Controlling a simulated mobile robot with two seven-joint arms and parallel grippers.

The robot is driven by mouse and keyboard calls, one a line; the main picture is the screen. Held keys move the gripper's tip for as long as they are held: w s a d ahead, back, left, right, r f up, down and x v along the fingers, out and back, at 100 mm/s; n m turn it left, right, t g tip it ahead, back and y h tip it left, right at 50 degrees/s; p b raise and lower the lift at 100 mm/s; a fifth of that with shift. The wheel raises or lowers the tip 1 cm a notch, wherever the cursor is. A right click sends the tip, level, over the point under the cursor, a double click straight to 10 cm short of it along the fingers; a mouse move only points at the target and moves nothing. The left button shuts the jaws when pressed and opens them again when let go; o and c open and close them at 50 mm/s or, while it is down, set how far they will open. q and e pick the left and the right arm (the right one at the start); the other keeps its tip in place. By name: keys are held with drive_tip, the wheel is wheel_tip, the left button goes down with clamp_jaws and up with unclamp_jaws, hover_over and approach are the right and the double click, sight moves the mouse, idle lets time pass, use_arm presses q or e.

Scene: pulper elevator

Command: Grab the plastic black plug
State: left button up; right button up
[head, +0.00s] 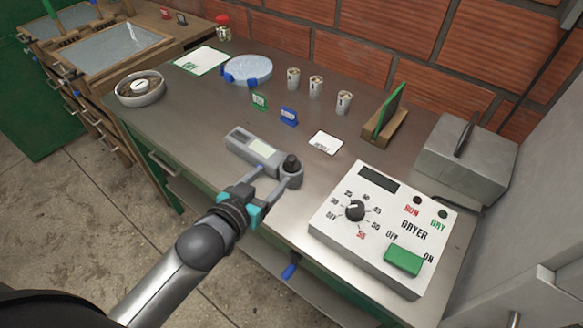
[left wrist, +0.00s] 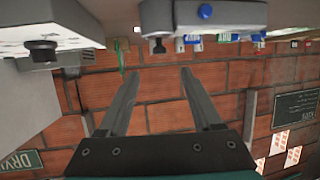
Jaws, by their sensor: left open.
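A small black plug (head: 291,162) stands on the round end of a grey meter (head: 240,139) that lies on the metal counter. In the left wrist view the picture is upside down, and the plug (left wrist: 158,46) hangs from the grey meter body (left wrist: 225,14) with a blue button on it. My left gripper (head: 266,186) is at the counter's front side, close to the meter's round end. Its fingers (left wrist: 161,72) are apart with nothing between them, and they point toward the plug. My right gripper is in neither view.
A white dryer box (head: 340,225) with a black dial and green switch stands to the right. Several cups (head: 316,86), small blue and green signs (head: 288,117), a white card (head: 326,142) and a blue-handled dish (head: 247,68) are behind. A brick wall (head: 400,40) closes the back.

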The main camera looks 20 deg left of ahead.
sight(295, 156)
use_arm(q)
drive_tip(key=b+x, duration=0.1)
drive_tip(key=x, duration=0.8)
drive_tip(key=shift+w+f+b, duration=0.1)
drive_tip(key=shift+w+b, duration=0.1)
drive_tip(key=shift+b, duration=0.15)
drive_tip(key=x, duration=0.2)
drive_tip(key=b+x, duration=0.1)
drive_tip(key=x, duration=0.1)
drive_tip(key=shift+s+f, duration=0.1)
drive_tip(key=shift+f, duration=0.25)
drive_tip(key=shift+w+d+f, duration=0.1)
drive_tip(key=shift+w+f, duration=0.05)
drive_tip(key=shift+w, duration=0.4)
clamp_jaws()
